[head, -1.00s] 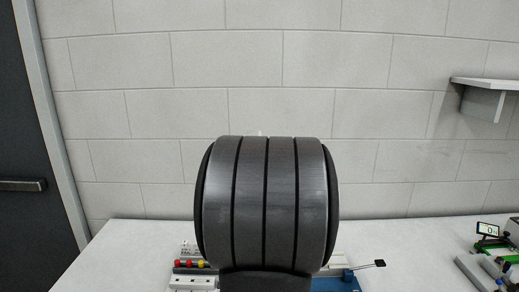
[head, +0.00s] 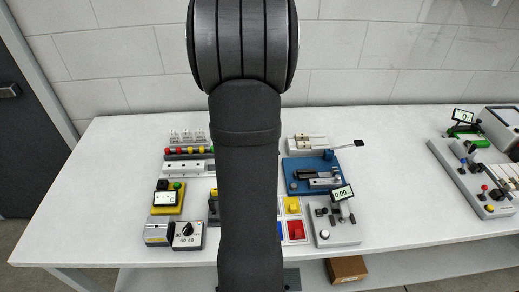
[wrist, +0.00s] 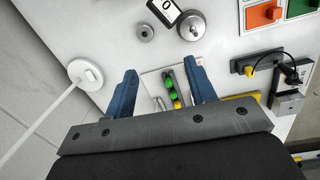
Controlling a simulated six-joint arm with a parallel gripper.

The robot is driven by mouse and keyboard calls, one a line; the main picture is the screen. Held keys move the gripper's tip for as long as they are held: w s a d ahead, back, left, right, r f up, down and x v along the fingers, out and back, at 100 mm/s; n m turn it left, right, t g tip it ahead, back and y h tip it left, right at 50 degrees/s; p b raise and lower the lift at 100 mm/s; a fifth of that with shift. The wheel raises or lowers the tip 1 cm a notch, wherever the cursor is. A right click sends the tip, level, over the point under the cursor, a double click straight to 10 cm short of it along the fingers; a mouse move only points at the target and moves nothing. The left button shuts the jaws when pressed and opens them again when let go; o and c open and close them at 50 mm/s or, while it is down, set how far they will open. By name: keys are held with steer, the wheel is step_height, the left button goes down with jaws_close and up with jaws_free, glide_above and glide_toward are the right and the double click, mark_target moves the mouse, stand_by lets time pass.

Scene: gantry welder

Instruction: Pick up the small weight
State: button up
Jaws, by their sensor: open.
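In the wrist view, a small grey round metal weight (wrist: 145,33) stands on the white surface near the top. A larger shiny metal weight (wrist: 191,28) stands just right of it. My gripper (wrist: 160,67) has its two blue fingers spread apart with nothing held between them. In the picture the small weight lies above the fingertips, left of the middle between them, and apart from both fingers. In the head view my arm blocks the middle of the table, and my fingers are not visible. I cannot make out the small weight there with certainty.
In the wrist view, a small display (wrist: 163,10) is beside the weights, and a white round base with a rod (wrist: 85,73) is at left. In the head view, a blue device (head: 312,172) and a grey unit (head: 333,230) stand right of my arm. Bare table (head: 395,185) lies farther right.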

steer(key=shift+n+g+h, duration=0.3)
steer(key=shift+n+h, duration=0.2)
steer(key=shift+n, duration=0.1)
steer(key=w+f, duration=0.1)
steer(key=f, duration=0.3)
steer(key=w+f, duration=0.2)
steer(key=f, duration=0.1)
steer(key=w+f, duration=0.2)
steer(key=f, duration=0.2)
steer(key=shift+w+d+f, duration=0.1)
steer(key=shift+d+f, duration=0.2)
steer(key=shift+d, duration=0.1)
steer(key=shift+s+d+f, duration=0.15)
steer(key=shift+f, duration=1.2)
steer(key=shift+s+d+f, duration=0.1)
steer(key=shift+d+f, duration=0.05)
steer(key=shift+f, duration=1.2)
steer(key=shift+c, duration=0.2)
steer(key=c, duration=1.1)
